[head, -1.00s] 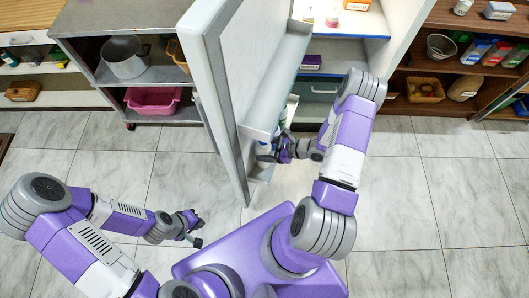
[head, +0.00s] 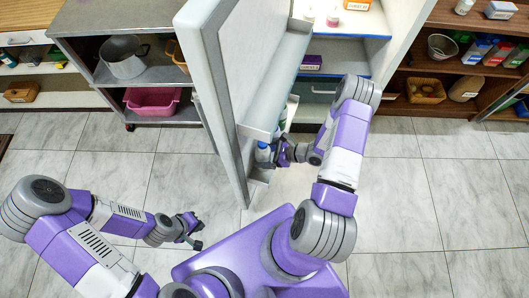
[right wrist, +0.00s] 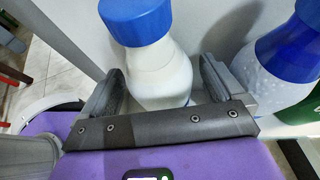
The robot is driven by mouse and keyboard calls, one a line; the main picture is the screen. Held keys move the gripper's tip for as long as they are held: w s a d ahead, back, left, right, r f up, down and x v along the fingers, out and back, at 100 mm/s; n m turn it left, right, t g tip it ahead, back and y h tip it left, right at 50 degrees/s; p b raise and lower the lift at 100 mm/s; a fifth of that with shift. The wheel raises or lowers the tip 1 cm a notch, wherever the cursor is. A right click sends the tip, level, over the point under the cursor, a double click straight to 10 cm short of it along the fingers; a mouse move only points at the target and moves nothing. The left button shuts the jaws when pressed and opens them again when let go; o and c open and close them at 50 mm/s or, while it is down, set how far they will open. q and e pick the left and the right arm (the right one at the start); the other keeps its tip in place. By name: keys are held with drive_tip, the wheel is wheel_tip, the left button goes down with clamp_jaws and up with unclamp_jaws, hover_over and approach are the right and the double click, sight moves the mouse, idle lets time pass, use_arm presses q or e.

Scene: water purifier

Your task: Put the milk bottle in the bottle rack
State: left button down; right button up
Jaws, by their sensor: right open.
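The milk bottle (right wrist: 158,75), white with a blue cap, stands between the two spread fingers of my right gripper (right wrist: 160,88) in the right wrist view. In the head view the bottle (head: 263,152) shows at the inner side of the open fridge door, just left of my right gripper (head: 277,152). My right gripper is open around the bottle. The bottle rack (head: 262,172) is the low door shelf; the door and gripper hide most of it, and I cannot see the bottle's base. My left gripper (head: 191,229) is open and empty above the floor.
A second blue-capped bottle (right wrist: 288,50) stands close to the right finger in the right wrist view. The open fridge door (head: 222,90) stands left of my right arm. A shelf unit with a pot (head: 124,57) is beyond it. Tiled floor at right (head: 400,200) is clear.

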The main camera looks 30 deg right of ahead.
drive_tip(key=shift+r, duration=0.15)
drive_tip(key=shift+s+d+r, duration=0.2)
drive_tip(key=shift+d, duration=0.05)
drive_tip(key=p+v, duration=0.2)
drive_tip(key=v, duration=0.9)
drive_tip(key=shift+p, duration=0.35)
drive_tip(key=shift+s, duration=0.15)
